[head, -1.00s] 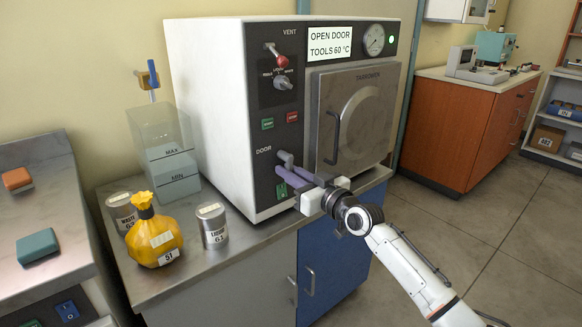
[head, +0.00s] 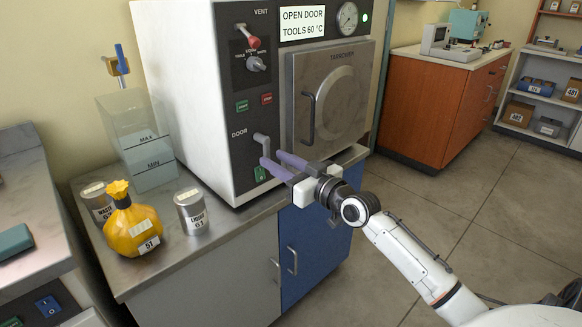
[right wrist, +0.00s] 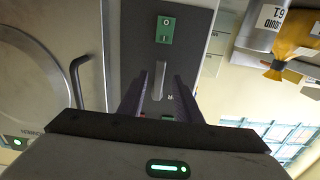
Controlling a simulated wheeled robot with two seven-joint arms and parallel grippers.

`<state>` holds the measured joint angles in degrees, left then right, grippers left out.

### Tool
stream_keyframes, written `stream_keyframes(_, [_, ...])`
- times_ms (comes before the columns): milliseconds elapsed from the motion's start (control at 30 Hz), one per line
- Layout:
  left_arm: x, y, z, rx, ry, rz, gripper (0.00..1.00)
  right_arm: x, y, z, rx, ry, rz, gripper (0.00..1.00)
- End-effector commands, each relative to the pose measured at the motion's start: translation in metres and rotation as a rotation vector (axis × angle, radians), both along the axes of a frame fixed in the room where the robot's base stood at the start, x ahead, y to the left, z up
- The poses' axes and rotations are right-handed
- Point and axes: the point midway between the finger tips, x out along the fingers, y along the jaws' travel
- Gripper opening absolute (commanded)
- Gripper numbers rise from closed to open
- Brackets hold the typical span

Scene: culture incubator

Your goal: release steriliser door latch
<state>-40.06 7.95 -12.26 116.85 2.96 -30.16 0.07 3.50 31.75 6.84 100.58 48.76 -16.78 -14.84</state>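The steriliser (head: 185,90) is a white box with a dark control panel and a shut square door (head: 335,95). The grey door latch lever (head: 262,142) sits beside the DOOR label and points downward. My right gripper (head: 271,159) is in front of it with its purple fingers open. In the right wrist view the lever (right wrist: 159,80) lies between the two fingertips (right wrist: 158,85), with a gap showing on each side. Whether the fingertips reach past the lever's end is hard to tell. My left gripper is not in view.
A door handle (head: 309,118) stands out just right of the latch. The floor (head: 430,210) at right is open.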

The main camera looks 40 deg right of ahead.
Motion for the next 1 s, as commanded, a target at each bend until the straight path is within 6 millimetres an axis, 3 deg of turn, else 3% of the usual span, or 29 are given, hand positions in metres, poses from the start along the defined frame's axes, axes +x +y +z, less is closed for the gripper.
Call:
stream_keyframes(200, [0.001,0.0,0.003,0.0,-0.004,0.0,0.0,-0.038,-0.003,0.0,-0.001,0.002,0.0,0.31])
stream_keyframes(400, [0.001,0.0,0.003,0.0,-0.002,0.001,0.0,-0.055,-0.004,0.0,0.0,0.0,0.0,0.31])
stream_keyframes(1000, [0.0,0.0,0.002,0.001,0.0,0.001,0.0,-0.058,-0.004,0.001,0.001,-0.001,0.0,0.31])
